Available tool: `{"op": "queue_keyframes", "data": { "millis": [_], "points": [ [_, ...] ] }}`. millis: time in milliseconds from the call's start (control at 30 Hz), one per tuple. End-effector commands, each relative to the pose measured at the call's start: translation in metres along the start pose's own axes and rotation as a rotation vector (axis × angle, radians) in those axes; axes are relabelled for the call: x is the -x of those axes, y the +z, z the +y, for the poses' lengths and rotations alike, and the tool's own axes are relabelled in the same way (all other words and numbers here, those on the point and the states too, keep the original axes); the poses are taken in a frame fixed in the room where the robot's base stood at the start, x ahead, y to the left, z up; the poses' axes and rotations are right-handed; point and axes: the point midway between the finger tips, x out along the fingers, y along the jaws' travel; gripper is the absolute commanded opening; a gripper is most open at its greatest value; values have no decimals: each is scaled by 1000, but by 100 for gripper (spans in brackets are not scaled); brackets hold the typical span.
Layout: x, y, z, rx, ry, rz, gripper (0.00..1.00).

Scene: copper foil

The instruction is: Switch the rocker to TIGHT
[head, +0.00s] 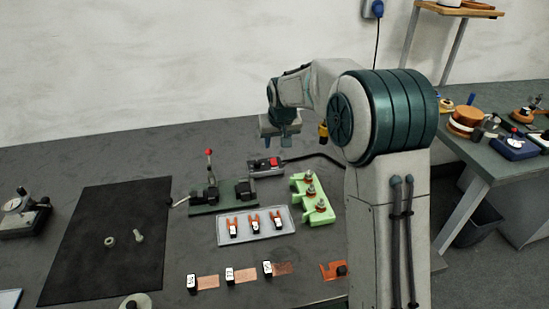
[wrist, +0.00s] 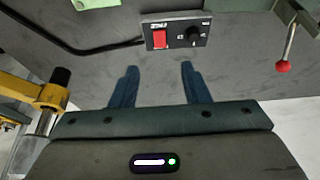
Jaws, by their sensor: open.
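A small grey control box (head: 267,170) sits toward the back of the bench. In the wrist view the box (wrist: 197,27) shows a red rocker switch (wrist: 160,39) on its left and a black round knob (wrist: 193,35) on its right. The printed labels are too small to read, and I cannot tell which way the rocker is tipped. My gripper (wrist: 158,86) is open and empty, its two blue fingers apart and pointing toward the box. In the head view my gripper (head: 286,143) hangs above and slightly right of the box, apart from it.
A dark green fixture (head: 225,198) with a red-knobbed lever (head: 209,153) stands left of the box. A light green stand (head: 316,205) and a clear tray (head: 282,234) are in front. A black cable (wrist: 60,45) leaves the box. A black mat (head: 95,260) lies left.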

Motion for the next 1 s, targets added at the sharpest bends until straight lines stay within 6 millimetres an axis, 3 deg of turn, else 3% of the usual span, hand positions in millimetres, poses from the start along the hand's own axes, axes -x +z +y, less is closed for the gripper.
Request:
{"op": "queue_keyframes", "data": {
  "millis": [200,500,700,1000],
  "points": [
    [-48,1,0,-1,0,-5,42],
    [-97,1,0,1,0,-4,42],
    [-109,0,0,1,0,-1,42],
    [-111,0,0,0,0,-1,39]
  ]
}}
